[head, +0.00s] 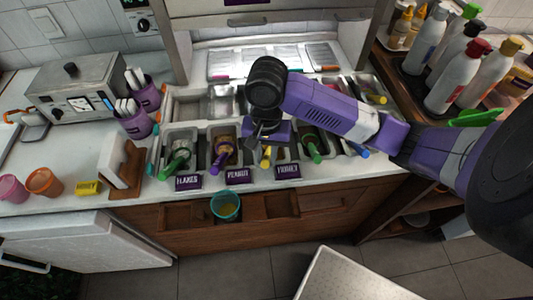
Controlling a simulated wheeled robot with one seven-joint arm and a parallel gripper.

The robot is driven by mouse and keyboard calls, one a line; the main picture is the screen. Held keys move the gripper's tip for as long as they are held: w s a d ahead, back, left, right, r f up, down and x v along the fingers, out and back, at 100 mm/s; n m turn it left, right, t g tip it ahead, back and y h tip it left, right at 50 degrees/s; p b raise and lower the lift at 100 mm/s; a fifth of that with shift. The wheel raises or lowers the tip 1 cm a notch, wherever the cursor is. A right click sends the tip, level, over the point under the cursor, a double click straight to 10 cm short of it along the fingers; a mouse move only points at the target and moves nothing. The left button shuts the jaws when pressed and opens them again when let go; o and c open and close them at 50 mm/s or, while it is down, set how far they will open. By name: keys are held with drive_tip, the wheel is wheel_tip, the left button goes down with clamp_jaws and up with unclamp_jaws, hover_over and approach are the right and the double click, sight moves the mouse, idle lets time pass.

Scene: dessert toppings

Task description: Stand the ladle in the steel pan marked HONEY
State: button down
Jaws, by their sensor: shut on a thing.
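The steel pan marked HONEY (282,154) is in the front row of the counter, behind a purple label (288,171) whose small lettering seems to read HONEY. My gripper (267,142) points down over this pan and hides much of it. A yellow handle, seemingly the ladle (265,157), shows just below my gripper, at the pan's left side. My gripper is shut on it, though the grip itself is mostly hidden. I cannot tell whether the ladle's lower end touches the pan floor.
Pans marked FLAKES and PEANUT, with a green-handled utensil (176,161) and a purple-handled one (222,155), stand to the left. Another green-handled utensil (313,152) is close on the right. A teal bowl (226,206) sits below the counter edge. Several bottles (458,78) stand far right.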

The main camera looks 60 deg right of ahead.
drive_tip(key=c, duration=0.7)
unclamp_jaws()
drive_tip(key=shift+c, duration=0.2)
drive_tip(key=shift+r, duration=0.15)
drive_tip(key=shift+r+p, duration=3.65)
drive_tip(key=shift+r, duration=0.25)
